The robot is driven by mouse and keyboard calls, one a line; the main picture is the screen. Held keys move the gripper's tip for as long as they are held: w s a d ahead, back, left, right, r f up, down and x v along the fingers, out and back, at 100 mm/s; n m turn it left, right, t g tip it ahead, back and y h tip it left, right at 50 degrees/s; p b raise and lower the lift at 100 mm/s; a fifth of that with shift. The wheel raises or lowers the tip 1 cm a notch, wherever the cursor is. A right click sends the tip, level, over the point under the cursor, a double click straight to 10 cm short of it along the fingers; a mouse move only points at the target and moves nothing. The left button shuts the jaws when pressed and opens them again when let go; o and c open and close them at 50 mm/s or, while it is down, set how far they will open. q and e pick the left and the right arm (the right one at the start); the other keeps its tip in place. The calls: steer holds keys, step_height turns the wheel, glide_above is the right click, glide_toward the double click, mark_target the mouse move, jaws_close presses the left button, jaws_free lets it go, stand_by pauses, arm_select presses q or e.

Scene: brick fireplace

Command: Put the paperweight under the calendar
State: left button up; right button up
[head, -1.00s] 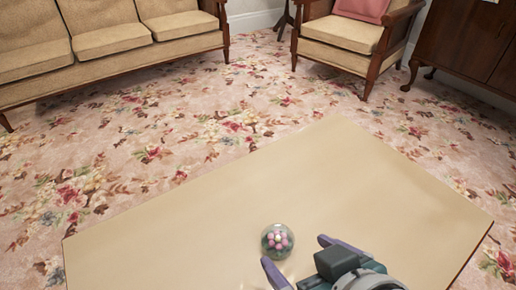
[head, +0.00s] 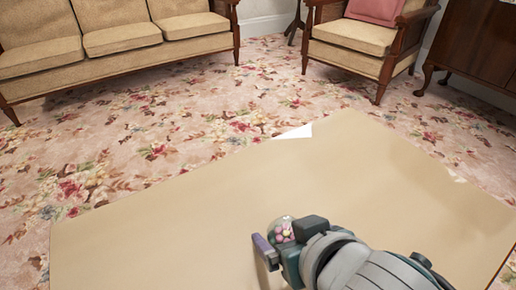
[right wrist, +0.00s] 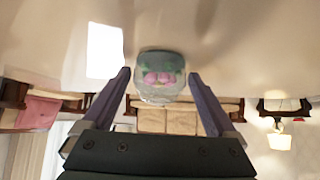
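The paperweight (head: 283,229) is a clear glass dome with pink balls and a green part, resting on the tan tabletop. In the right wrist view the paperweight (right wrist: 161,78) sits between the fingertips of my right gripper (right wrist: 158,84). That gripper is open, with its fingers spread to either side of the dome. In the head view my right gripper (head: 270,243) partly covers the paperweight. Contact with the glass cannot be told. No calendar is recognisable in either view. My left gripper is not in view.
The table (head: 170,225) is otherwise bare. A bright white patch (head: 294,132) shows at its far edge; I cannot tell if it is a reflection. A sofa (head: 120,40), an armchair (head: 360,38) and a dark cabinet (head: 480,45) stand beyond on floral carpet.

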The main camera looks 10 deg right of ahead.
jaws_close()
stand_by(0.5)
steer(key=shift+r, duration=0.15)
